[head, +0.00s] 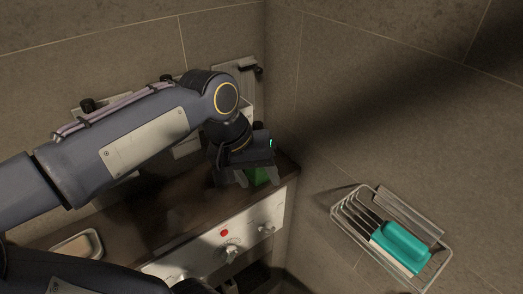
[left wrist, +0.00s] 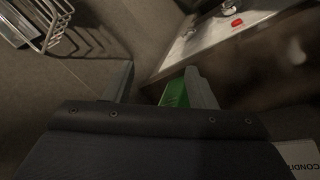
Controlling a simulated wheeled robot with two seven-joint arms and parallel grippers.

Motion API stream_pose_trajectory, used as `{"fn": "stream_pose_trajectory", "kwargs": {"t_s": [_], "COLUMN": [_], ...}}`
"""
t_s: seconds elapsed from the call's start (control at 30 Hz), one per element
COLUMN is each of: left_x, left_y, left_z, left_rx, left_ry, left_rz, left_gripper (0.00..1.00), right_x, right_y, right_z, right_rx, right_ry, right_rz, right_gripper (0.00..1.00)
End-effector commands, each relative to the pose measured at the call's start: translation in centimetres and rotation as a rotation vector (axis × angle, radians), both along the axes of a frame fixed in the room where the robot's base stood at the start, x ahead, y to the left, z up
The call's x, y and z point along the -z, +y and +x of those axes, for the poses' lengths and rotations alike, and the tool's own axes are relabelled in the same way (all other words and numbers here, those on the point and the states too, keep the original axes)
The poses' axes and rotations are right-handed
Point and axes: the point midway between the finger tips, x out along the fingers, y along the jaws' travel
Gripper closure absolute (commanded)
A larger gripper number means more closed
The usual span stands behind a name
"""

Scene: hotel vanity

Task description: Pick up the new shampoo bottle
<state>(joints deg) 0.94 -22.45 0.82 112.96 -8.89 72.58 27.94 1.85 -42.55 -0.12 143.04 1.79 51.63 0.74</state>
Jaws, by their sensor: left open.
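A green bottle (head: 259,176) stands at the right end of the dark counter near the wall corner, largely hidden by my left gripper (head: 256,178). The gripper points down over it with its fingers apart. In the left wrist view the green thing (left wrist: 175,94) shows between the two fingers (left wrist: 158,75), closer to the right finger. Contact cannot be told. I cannot read a shampoo label on either. My right gripper is not in view.
The wire basket (head: 349,229) is on the right wall. A white dish (head: 77,245) is on the counter at the left. A white panel with knobs and a red button (head: 224,233) faces the front. A white item lettered "CONDI" (left wrist: 298,153) is close in the left wrist view.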

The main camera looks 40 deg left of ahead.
Motion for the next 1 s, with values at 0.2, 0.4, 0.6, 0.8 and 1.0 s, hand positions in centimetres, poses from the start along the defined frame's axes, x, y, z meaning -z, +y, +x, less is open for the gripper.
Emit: {"fn": "stream_pose_trajectory", "kwargs": {"t_s": [0.2,0.4,0.6,0.8,1.0], "left_x": [-4.4,-7.7,-8.8,-6.9,-4.6], "left_y": [3.4,6.3,7.4,7.5,7.7], "left_z": [4.5,8.3,9.6,9.6,10.1], "left_rx": [-0.271,-0.591,-0.753,-0.766,-0.764], "left_ry": [0.157,0.294,0.351,0.357,0.358], "left_rz": [0.017,0.046,0.062,0.063,0.062], "left_gripper": [0.49,0.49,0.49,0.49,0.49], "right_x": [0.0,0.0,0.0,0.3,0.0], "right_y": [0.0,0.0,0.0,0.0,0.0], "right_z": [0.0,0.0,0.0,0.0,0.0], "right_rx": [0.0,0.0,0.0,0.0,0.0], "right_ry": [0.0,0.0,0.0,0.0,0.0], "right_rz": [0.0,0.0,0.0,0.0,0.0], "right_gripper": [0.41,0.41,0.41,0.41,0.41]}}
